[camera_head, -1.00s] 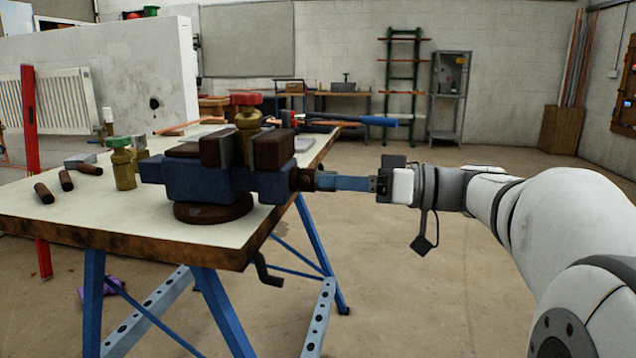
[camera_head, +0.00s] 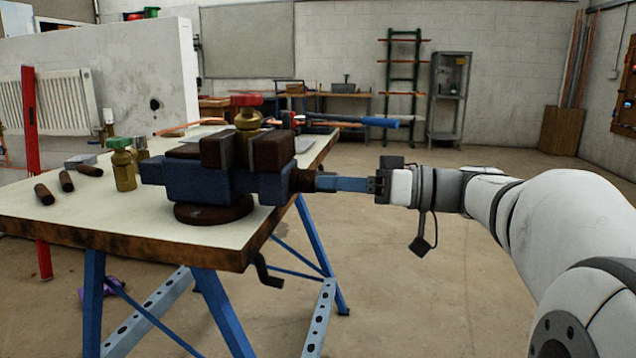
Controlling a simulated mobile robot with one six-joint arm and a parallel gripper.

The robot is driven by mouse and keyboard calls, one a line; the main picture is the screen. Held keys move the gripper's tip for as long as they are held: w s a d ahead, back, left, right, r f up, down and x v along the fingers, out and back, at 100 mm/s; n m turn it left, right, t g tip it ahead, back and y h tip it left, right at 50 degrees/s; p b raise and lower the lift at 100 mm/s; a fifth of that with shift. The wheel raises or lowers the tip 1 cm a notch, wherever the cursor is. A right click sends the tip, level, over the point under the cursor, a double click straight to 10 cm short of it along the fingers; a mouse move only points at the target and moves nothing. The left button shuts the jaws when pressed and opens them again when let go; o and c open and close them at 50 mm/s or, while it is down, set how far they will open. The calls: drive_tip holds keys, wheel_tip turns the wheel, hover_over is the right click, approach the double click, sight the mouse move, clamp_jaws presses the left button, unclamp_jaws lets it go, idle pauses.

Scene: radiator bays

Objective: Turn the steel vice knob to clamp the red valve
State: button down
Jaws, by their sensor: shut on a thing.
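The blue vice (camera_head: 205,183) with dark brown jaws (camera_head: 273,150) stands on the bench on a round base. The red valve (camera_head: 247,100), a brass body with a red cap, stands upright between the jaws. From this angle I cannot tell whether both jaws touch it. My gripper (camera_head: 320,184) reaches in level from the right, its blue fingers shut on the steel vice knob at the vice's right end. The fingers hide most of the knob; the brown screw end (camera_head: 303,181) shows just left of them.
The bench top (camera_head: 110,215) also holds a green-capped brass valve (camera_head: 123,165) and several dark cylinders (camera_head: 66,181) at left. A blue-handled tool (camera_head: 380,122) sticks out past the bench's right edge. The floor at right is clear.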

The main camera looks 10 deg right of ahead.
drive_tip(key=m+p, duration=2.6)
drive_tip(key=p, duration=0.6)
drive_tip(key=shift+r+m+p, duration=0.15)
drive_tip(key=shift+m+p, duration=0.25)
drive_tip(key=c, duration=1.5)
unclamp_jaws()
drive_tip(key=shift+f, duration=0.2)
drive_tip(key=shift+c, duration=0.2)
drive_tip(key=shift+o, duration=0.8)
drive_tip(key=shift+f, duration=0.1)
drive_tip(key=shift+o, duration=0.5)
